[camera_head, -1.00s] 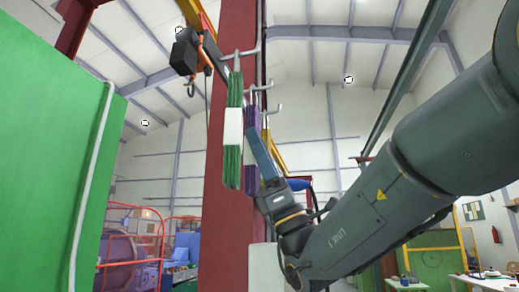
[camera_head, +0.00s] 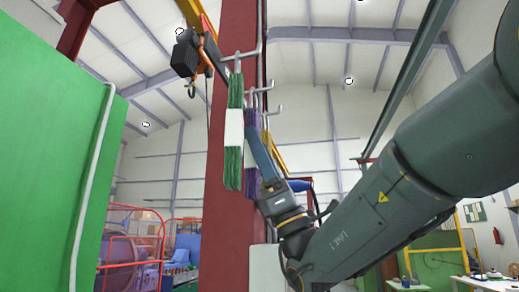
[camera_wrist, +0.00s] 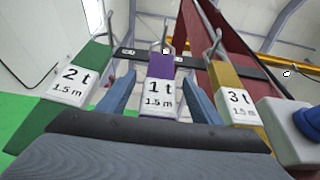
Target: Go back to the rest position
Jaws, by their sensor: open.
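My gripper (camera_wrist: 158,98) is open in the wrist view, with its two blue-grey fingers apart. The purple sling (camera_wrist: 160,68), with a white label reading "1 t 1.5 m", hangs between and beyond the fingers; I cannot tell whether they touch it. In the head view my gripper (camera_head: 262,160) is raised beside the purple sling (camera_head: 252,140). One finger shows there, and the other is hidden.
A green sling (camera_head: 233,170) hangs to the left and a yellow sling (camera_wrist: 230,82) to the right, on hooks on a red column (camera_head: 218,230). A crane hook (camera_head: 191,91) hangs nearby. A green panel (camera_head: 45,150) stands at the left.

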